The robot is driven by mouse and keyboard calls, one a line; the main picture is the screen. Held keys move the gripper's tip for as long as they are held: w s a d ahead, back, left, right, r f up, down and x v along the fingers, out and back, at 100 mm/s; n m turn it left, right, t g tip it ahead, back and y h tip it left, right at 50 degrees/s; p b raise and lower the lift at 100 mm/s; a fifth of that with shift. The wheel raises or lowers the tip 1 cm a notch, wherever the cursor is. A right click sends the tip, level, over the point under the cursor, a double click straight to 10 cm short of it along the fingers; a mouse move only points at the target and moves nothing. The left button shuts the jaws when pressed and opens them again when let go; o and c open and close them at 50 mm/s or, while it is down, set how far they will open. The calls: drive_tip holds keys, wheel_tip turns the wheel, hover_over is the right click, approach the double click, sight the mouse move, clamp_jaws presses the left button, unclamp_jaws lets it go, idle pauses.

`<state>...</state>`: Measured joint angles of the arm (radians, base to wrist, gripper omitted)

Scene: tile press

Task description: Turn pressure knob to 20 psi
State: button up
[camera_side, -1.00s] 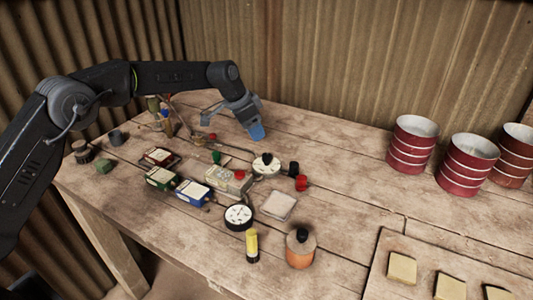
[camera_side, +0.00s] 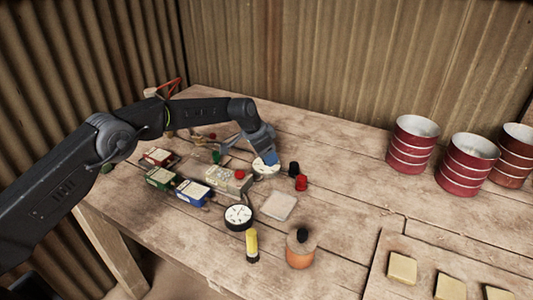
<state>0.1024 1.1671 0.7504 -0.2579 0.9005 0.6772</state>
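A round white dial (camera_side: 263,169) lies on the table, and its black knob is now hidden behind my fingertips. My gripper (camera_side: 268,157), with blue fingertips, points down over this dial, at or just above the knob. I cannot tell whether it touches the knob or how far the fingers are apart. A second white round gauge (camera_side: 238,216) with a black rim lies nearer the front. Its markings are too small to read.
A box with a red button (camera_side: 228,178) sits left of the dial. Black and red cylinders (camera_side: 300,182) stand close on its right. A pale square pad (camera_side: 278,206), a yellow cylinder (camera_side: 251,245) and an orange jar (camera_side: 300,250) are in front.

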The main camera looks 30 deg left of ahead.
drive_tip(key=c, duration=0.9)
drive_tip(key=shift+m, duration=0.8)
drive_tip(key=o, duration=0.9)
drive_tip(key=shift+o, duration=0.2)
drive_tip(key=shift+r, duration=0.15)
drive_tip(key=v, duration=1.3)
drive_tip(key=shift+a+r, duration=0.25)
drive_tip(key=shift+a, duration=0.1)
drive_tip(key=shift+w, duration=0.15)
